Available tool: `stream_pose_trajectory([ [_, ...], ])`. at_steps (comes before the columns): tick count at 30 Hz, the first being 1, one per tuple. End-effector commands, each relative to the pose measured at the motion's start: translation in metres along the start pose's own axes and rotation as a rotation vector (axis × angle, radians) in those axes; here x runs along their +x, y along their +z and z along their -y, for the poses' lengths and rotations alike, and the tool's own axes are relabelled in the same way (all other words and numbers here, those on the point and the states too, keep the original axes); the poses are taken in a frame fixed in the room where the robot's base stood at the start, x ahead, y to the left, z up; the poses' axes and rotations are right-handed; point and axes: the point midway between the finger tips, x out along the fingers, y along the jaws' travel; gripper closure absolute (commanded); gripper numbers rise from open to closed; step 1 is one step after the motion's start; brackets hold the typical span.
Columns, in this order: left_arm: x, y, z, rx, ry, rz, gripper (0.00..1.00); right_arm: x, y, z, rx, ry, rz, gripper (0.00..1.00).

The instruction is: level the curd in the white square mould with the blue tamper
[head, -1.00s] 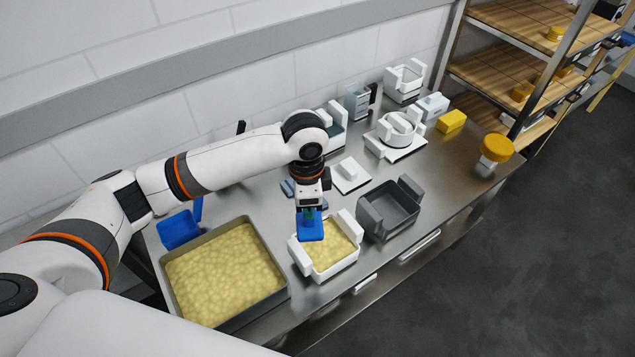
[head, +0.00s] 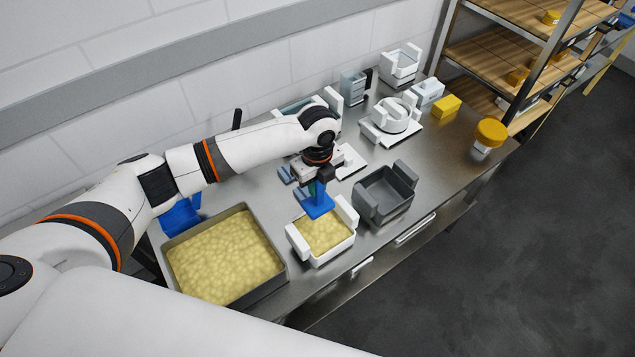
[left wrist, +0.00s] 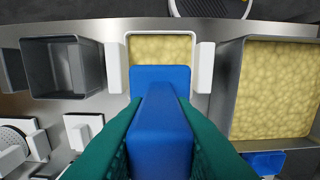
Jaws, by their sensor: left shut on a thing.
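The white square mould (head: 305,248) stands on the steel table with a raised grip on each of two opposite sides. Pale yellow curd (head: 327,232) fills it and looks nearly flat in the part that shows. My left gripper (head: 316,186) is shut on the handle of the blue tamper (head: 319,207). The tamper's plate is at the mould's back edge; I cannot tell whether it touches the curd. In the left wrist view the green fingers grip the blue handle (left wrist: 160,125), and the plate hides the near part of the mould (left wrist: 204,67). My right gripper is not in view.
A big metal tray (head: 283,272) of curd stands left of the mould, with a blue scoop-like thing (head: 180,217) behind it. A dark grey square container (head: 383,207) stands close on the right. Behind are a white press-like piece (head: 392,115) and a yellow block (head: 446,106).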

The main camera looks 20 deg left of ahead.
Motion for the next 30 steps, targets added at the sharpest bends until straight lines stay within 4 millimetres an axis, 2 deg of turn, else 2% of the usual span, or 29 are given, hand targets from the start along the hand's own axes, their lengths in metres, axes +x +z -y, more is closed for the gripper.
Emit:
stream_pose_trajectory([
  [1,0.009,0.0,0.0,0.0,0.0,0.0,1.0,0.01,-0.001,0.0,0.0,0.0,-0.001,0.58],
  [8,0.03,0.0,0.0,-0.001,0.001,-0.001,1.0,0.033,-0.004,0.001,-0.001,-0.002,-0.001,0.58],
  [21,0.071,0.0,0.0,-0.001,0.0,0.0,1.0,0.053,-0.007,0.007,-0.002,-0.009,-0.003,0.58],
  [30,0.083,0.0,0.0,-0.001,0.0,0.0,1.0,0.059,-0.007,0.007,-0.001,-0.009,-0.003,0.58],
])
